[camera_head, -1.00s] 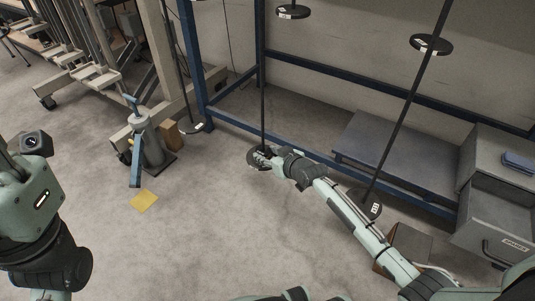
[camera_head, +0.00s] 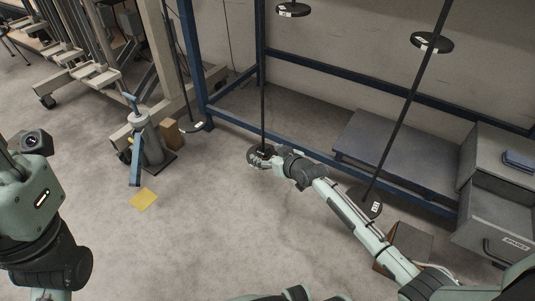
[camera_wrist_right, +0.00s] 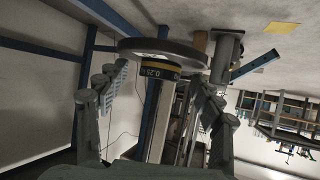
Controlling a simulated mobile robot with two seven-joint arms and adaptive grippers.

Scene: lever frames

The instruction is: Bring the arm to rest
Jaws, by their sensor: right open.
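My right arm reaches in from the lower right in the head view. Its gripper (camera_head: 260,163) is at a black disc (camera_head: 262,151) at the foot of a thin upright rod (camera_head: 263,100). In the right wrist view, the gripper's fingers (camera_wrist_right: 161,84) are spread apart. The black disc (camera_wrist_right: 150,47) and a dark collar with a yellow label (camera_wrist_right: 160,68) show ahead of and between them. I cannot tell whether the fingers touch anything. My left arm (camera_head: 35,200) stands at the left edge of the head view; its gripper is not visible.
A blue frame (camera_head: 330,62) stands behind, with another disc-ended rod (camera_head: 400,115) right of my gripper. A low grey platform (camera_head: 385,145), a grey cabinet (camera_head: 495,220) and a brown box (camera_head: 410,242) are to the right. A blue-levered stand (camera_head: 152,148) is left. The centre floor is clear.

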